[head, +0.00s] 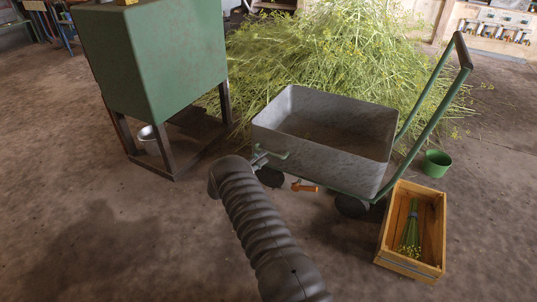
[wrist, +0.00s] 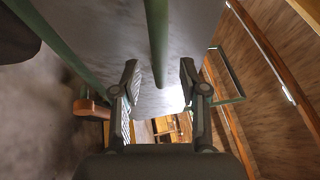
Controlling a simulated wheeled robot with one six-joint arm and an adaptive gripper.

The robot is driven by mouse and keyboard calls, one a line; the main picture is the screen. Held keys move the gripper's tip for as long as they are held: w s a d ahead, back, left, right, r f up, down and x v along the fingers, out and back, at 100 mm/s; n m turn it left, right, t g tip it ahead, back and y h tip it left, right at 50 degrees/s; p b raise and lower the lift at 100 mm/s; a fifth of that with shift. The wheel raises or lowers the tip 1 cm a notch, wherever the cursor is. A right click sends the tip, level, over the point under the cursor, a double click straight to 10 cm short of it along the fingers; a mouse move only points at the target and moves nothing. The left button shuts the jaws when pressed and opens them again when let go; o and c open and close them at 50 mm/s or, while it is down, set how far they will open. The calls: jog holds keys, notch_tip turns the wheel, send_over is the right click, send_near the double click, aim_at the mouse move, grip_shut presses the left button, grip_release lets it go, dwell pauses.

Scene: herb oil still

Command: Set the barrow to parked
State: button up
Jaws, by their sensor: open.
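The barrow (head: 335,168) has a grey metal tray, a green frame and a tall green push handle with a dark grip at the right. An orange-tipped lever (head: 304,187) sticks out low under its near side; it also shows at the left in the wrist view (wrist: 92,109). A short green bar (head: 273,155) stands at the tray's near left side. My gripper (wrist: 160,72) is open at this side. A green rod (wrist: 158,45) lies between its fingers in the wrist view; I cannot tell whether they touch it. My arm partly hides the gripper in the head view.
A green cabinet (head: 165,60) on dark legs stands left, with a metal bucket (head: 149,138) beneath. Cut herbs (head: 320,45) are heaped behind the barrow. A wooden crate (head: 392,225) holding a herb bundle and a green pot (head: 437,164) stand right. Floor at front left is clear.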

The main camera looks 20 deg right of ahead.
aim_at(269, 153)
jog(key=shift+x, duration=2)
grip_shut()
